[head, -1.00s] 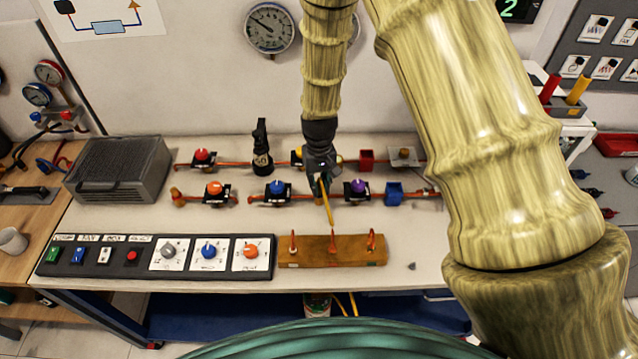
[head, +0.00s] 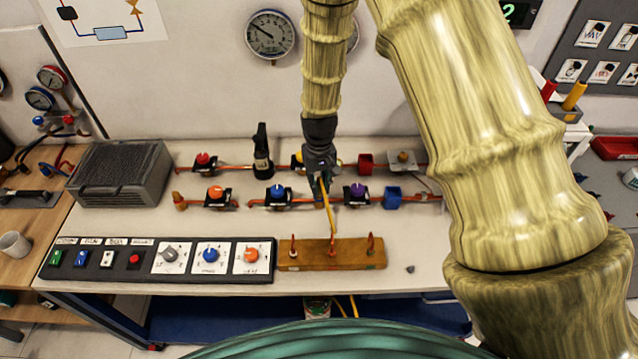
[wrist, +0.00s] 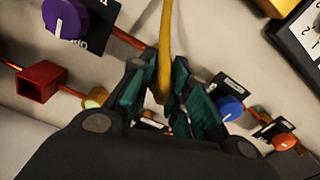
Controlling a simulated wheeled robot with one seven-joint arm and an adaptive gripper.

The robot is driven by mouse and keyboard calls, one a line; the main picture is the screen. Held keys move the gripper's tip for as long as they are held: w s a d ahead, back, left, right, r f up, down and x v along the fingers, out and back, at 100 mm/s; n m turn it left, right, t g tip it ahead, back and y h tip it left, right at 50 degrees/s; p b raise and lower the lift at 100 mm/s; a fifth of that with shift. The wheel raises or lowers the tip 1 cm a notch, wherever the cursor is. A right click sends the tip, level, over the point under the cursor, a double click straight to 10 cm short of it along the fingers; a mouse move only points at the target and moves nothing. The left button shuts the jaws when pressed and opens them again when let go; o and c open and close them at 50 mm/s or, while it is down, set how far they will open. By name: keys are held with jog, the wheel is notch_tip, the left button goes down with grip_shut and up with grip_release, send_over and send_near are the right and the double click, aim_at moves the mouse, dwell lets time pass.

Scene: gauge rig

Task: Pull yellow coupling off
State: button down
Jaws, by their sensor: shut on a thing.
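My gripper (head: 321,190) is shut in the middle of the bench, over the gap between the blue knob and the purple knob. In the wrist view its dark teal fingers (wrist: 168,97) close around the end of a yellow hose (wrist: 164,45), where the yellow coupling sits. The fingers hide most of the coupling. The hose (head: 327,212) slants from the gripper down towards the wooden block in the head view. I cannot tell whether the coupling is seated or free.
A blue knob (head: 277,191) and a purple knob (head: 358,189) flank my gripper. A red socket (head: 366,163) and a blue socket (head: 393,194) stand to the right. The wooden block (head: 300,258) with upright pegs and a switch panel (head: 125,258) lie in front.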

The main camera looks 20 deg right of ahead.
aim_at(319, 178)
jog(key=shift+r+p, duration=0.9)
jog(key=shift+r, duration=0.6)
jog(key=shift+f, duration=0.1)
